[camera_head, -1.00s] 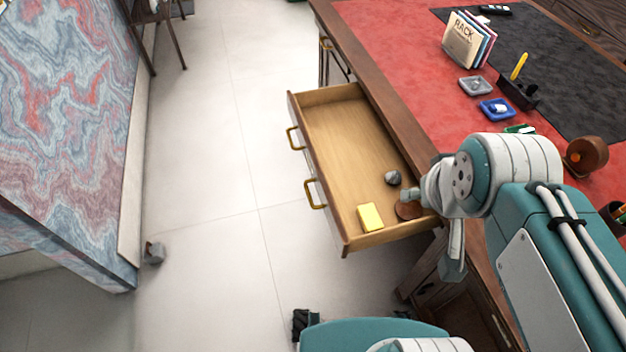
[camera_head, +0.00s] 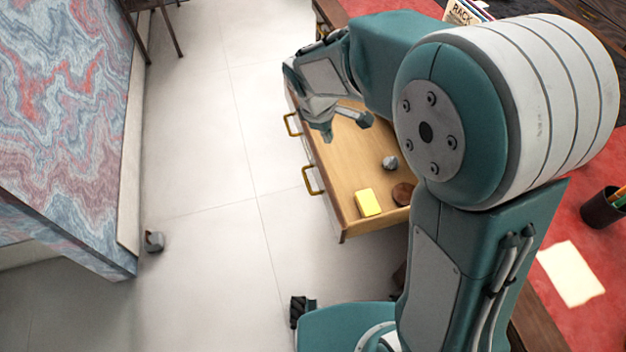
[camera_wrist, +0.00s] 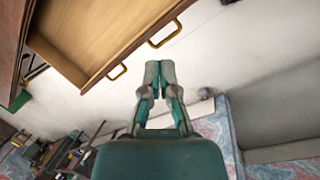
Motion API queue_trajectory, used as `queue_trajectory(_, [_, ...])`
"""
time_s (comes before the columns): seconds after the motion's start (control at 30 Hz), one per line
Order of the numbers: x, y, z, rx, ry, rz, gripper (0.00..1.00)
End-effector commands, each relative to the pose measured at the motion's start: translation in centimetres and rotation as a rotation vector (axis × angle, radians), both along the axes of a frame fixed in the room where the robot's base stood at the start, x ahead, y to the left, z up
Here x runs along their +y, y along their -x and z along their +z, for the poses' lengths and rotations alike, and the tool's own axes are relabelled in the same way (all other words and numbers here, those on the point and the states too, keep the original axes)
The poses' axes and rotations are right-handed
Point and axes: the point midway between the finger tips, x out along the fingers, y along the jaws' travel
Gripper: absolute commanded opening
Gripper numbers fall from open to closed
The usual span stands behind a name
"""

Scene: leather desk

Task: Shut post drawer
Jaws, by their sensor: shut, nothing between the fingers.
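The wooden drawer (camera_head: 345,165) stands pulled out from the desk. Its front carries two brass handles, one at the far end (camera_head: 292,125) and one nearer (camera_head: 312,180). A yellow block (camera_head: 368,202), a grey stone-like item (camera_head: 390,162) and a round brown item (camera_head: 402,193) lie inside. My gripper (camera_head: 327,132) appears over the far part of the drawer front. In the wrist view its fingers (camera_wrist: 160,70) are closed together and empty, close to the handles (camera_wrist: 165,35) but apart from them. My arm hides the drawer's back and far end.
The desk's red leather top (camera_head: 590,240) shows at the right, with a dark pen cup (camera_head: 602,208). Clear pale floor (camera_head: 210,240) lies left of the drawer. A marbled block-like surface (camera_head: 60,130) stands at the far left.

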Motion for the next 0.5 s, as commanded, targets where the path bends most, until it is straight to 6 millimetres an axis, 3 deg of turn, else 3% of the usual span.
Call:
queue_trajectory(0.03, [1.2, -0.7, -1.8, 0.029, 0.027, 0.062, 0.00])
queue_trajectory(0.3, [6.4, -2.9, -10.6, 0.155, 0.159, 0.391, 0.00])
queue_trajectory(0.5, [9.0, -3.1, -15.7, 0.222, 0.225, 0.569, 0.00])
